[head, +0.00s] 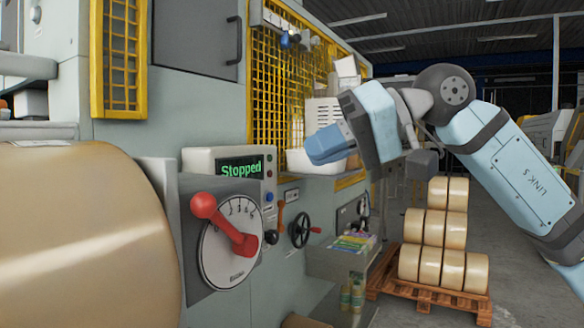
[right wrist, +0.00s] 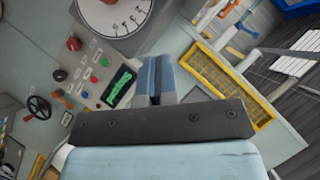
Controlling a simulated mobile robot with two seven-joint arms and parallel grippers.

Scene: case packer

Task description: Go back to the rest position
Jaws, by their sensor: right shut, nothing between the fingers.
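My right gripper (head: 327,143) is raised in front of the machine, at the middle of the head view, with its blue fingers pointing left. In the right wrist view its fingers (right wrist: 155,78) are together with nothing between them. It is apart from the machine's panel as far as I can tell. A display (head: 241,167) reads "Stopped" in green; it also shows in the right wrist view (right wrist: 117,86). Below it a dial (head: 230,240) with a red lever (head: 228,225) is on the machine's front. My left gripper is not in view.
A large tan roll (head: 85,235) fills the lower left. A handwheel (head: 301,229) sticks out from the panel. Yellow mesh guards (head: 280,95) cover the machine's upper part. A wooden pallet (head: 425,291) with stacked tan rolls (head: 445,230) stands behind my right arm. Grey floor is clear around the pallet.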

